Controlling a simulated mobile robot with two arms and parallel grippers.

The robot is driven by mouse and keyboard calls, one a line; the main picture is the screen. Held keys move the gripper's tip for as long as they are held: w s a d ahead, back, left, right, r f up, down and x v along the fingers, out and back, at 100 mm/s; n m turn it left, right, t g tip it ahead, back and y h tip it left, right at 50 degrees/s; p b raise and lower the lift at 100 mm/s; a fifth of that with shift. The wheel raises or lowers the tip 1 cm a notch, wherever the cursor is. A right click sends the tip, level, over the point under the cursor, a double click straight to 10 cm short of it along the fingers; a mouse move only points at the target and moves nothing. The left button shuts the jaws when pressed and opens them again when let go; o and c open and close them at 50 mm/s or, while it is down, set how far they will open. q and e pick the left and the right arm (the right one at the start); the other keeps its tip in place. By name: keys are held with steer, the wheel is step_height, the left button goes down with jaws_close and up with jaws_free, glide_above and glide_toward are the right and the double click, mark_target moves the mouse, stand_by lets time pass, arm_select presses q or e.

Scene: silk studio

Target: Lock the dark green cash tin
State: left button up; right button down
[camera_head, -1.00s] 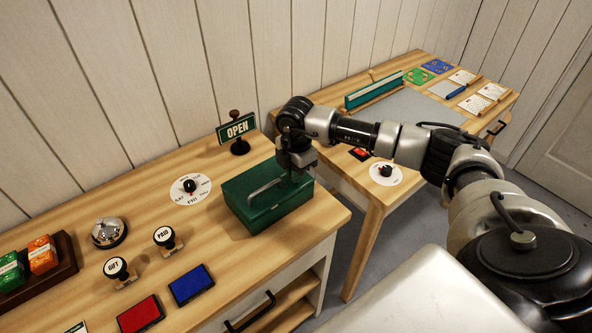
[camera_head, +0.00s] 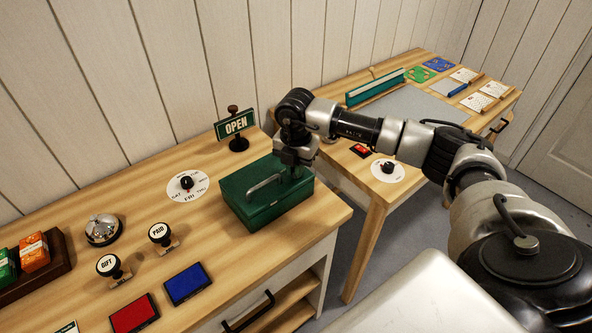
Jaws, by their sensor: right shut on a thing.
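The dark green cash tin (camera_head: 253,209) sits on the wooden counter near its right end. Its lid is down and a grey carrying handle (camera_head: 266,185) arches over it. My right gripper (camera_head: 296,172) points down at the right part of the lid. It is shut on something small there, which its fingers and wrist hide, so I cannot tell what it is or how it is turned. My left gripper is not in view.
An OPEN sign (camera_head: 236,126) stands behind the tin. A day dial (camera_head: 187,185), a bell (camera_head: 102,229), two stamps (camera_head: 161,235) and ink pads (camera_head: 187,284) lie to the left. A second table (camera_head: 371,210) stands to the right past a gap.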

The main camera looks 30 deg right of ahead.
steer(key=n+b, duration=0.3)
steer(key=n, duration=0.3)
steer(key=shift+f+n, duration=0.1)
steer(key=shift+n, duration=0.2)
steer(key=n+b, duration=0.2)
steer(key=n, duration=0.1)
steer(key=shift+n+b, duration=0.5)
steer(key=shift+n, duration=0.8)
steer(key=c, duration=1.2)
jaws_free()
steer(key=shift+r, duration=0.25)
